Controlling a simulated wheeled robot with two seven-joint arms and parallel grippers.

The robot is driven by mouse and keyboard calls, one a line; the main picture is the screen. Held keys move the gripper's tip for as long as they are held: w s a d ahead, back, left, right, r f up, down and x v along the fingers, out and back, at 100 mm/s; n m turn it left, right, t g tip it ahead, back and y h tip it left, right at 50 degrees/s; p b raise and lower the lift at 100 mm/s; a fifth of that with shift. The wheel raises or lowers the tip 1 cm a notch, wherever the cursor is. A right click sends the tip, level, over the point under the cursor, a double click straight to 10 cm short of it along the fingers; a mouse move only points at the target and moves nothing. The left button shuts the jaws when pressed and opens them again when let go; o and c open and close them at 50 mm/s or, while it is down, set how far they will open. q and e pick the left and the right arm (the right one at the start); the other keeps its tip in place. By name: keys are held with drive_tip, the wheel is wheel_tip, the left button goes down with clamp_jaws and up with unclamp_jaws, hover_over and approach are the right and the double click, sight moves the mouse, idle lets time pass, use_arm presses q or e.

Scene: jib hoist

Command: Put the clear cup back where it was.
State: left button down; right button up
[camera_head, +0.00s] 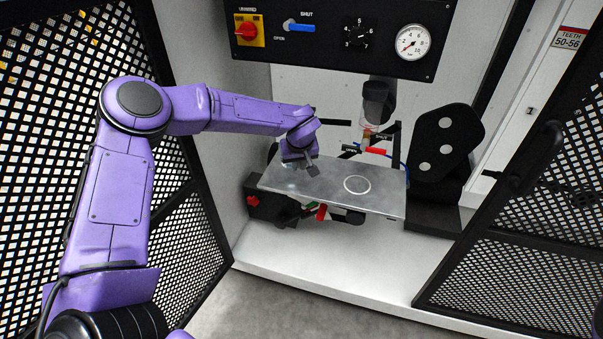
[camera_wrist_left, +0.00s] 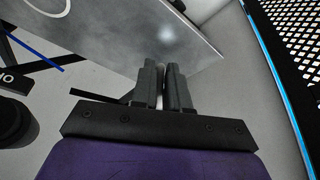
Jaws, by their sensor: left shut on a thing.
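A see-through cup-like piece (camera_head: 374,126) appears below the dark fitting under the control panel; I cannot tell for sure that it is the clear cup. The grey metal plate (camera_head: 391,198) has a white ring (camera_head: 357,184) on its top, with nothing standing in it. My left gripper (camera_head: 305,166) is over the left part of the plate. In the left wrist view its fingers (camera_wrist_left: 166,78) are close together in front of the plate (camera_wrist_left: 125,55). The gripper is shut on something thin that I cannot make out. My right gripper is out of view.
The black control panel (camera_head: 337,62) with knobs and a gauge (camera_head: 412,42) hangs above. Red-handled valves (camera_head: 376,151) sit behind the plate. Mesh panels close both sides (camera_head: 541,280).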

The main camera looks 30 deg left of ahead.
use_arm(q)
drive_tip(key=w+f, duration=0.2)
drive_tip(key=f, duration=0.1)
drive_tip(key=shift+w+a+f, duration=0.2)
drive_tip(key=shift+w, duration=0.2)
drive_tip(key=shift+w+f, duration=0.15)
drive_tip(key=shift+f, duration=1.55)
drive_tip(key=c, duration=1.1)
unclamp_jaws()
drive_tip(key=shift+f, duration=0.1)
